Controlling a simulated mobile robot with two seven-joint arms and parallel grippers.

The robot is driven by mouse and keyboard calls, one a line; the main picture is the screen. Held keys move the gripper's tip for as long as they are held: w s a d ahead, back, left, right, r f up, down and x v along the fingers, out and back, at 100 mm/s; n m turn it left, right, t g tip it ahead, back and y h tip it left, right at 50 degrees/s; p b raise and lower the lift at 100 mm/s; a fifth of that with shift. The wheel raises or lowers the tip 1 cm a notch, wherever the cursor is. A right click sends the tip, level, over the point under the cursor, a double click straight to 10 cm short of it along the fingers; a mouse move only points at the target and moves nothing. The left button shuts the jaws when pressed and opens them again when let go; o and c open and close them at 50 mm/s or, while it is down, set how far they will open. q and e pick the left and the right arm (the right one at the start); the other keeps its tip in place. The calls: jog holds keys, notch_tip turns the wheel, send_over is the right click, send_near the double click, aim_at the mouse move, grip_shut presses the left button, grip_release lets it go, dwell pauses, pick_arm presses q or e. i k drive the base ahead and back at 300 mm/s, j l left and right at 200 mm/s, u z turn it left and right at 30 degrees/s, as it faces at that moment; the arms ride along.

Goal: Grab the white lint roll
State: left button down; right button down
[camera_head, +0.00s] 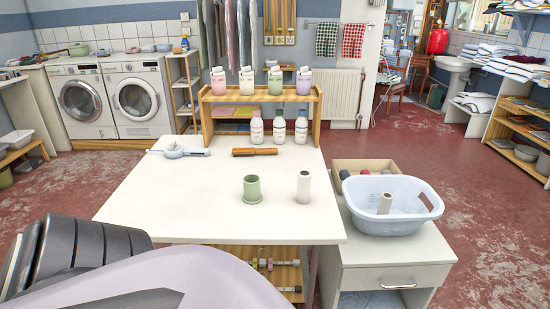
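A white roll (303,188) stands upright on the white table (180,215), near its right front part. A similar white roll (385,204) stands slightly tilted inside the pale blue basket (420,213). I cannot tell from here which is the lint roll. Neither gripper shows; only large grey and dark links of my arm fill the lower left corner, in front of the table's near left edge.
A green cup-like holder (252,190) stands left of the table roll. A blue-white tool (178,151) and a brown brush (255,151) lie behind. A wooden rack (292,93) with bottles stands at the back. The basket sits on a white cabinet (390,258), before a box (345,165).

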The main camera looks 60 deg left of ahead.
aim_at(304, 177)
jog(key=u, duration=1.6)
jog(key=i+l+u, duration=0.1)
jog(key=l, duration=0.2)
jog(key=i+l+u, duration=0.1)
jog(key=i+l, duration=0.3)
jog(key=l, duration=0.3)
jog(key=i+l+u, duration=0.15)
jog(key=l, duration=0.15)
jog(key=i+l+u, duration=0.1)
jog(key=l, duration=0.25)
